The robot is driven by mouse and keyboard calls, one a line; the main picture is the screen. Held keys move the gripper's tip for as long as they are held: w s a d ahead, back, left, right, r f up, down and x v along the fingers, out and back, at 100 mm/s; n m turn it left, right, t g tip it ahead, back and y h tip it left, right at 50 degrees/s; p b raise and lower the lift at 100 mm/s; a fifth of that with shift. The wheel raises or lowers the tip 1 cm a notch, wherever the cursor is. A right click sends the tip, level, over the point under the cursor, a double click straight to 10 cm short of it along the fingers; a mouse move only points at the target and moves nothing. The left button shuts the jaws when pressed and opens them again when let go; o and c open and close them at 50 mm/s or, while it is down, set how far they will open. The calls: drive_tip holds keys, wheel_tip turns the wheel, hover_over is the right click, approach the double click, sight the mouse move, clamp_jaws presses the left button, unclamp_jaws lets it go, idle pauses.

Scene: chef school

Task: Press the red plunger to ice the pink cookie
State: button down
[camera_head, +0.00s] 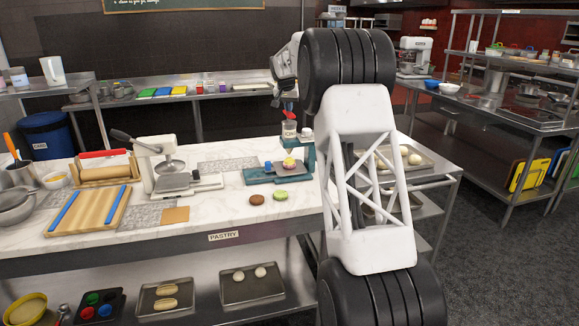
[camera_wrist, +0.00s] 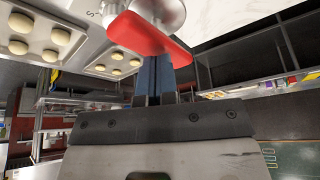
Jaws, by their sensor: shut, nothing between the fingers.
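The red plunger (camera_head: 289,115) tops the clear cylinder of a teal icing press (camera_head: 308,160) on the marble counter. A small pink and yellow round thing (camera_head: 289,163), apparently the pink cookie, sits on the press's base below the cylinder. My gripper (camera_head: 276,102) is shut and empty, at the plunger's upper left in the head view. In the wrist view the fingertips (camera_wrist: 153,62) meet the edge of the red plunger handle (camera_wrist: 150,36); I cannot tell whether they touch it. The cookie is not visible in the wrist view.
A brown cookie (camera_head: 257,197) and a green cookie (camera_head: 281,195) lie in front of the press. A white lever press (camera_head: 147,165) stands to the left. My arm covers the counter's right part. A tray of pale buns (camera_head: 425,160) lies at the right.

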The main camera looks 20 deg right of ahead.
drive_tip(key=shift+r, duration=1.05)
drive_tip(key=shift+r, duration=0.2)
drive_tip(key=shift+r, duration=2.85)
drive_tip(key=s+a+r+n, duration=0.1)
drive_tip(key=s+a, duration=0.2)
drive_tip(key=s, duration=1.1)
drive_tip(key=s+a+r+n+y, duration=0.1)
drive_tip(key=s+a, duration=0.2)
drive_tip(key=s, duration=1)
drive_tip(key=s+a+r+n, duration=0.1)
drive_tip(key=s+a+r, duration=0.15)
drive_tip(key=s, duration=1.15)
drive_tip(key=s+a+f+n, duration=0.1)
drive_tip(key=s+f, duration=0.5)
drive_tip(key=s, duration=0.7)
drive_tip(key=s+a+f+n+g, duration=0.1)
drive_tip(key=s+a+f, duration=0.1)
drive_tip(key=s+f, duration=0.5)
drive_tip(key=s+a+f+y, duration=0.1)
drive_tip(key=s+f, duration=0.6)
drive_tip(key=s, duration=1.3)
drive_tip(key=shift+a+n, duration=0.4)
drive_tip(key=shift+a, duration=0.05)
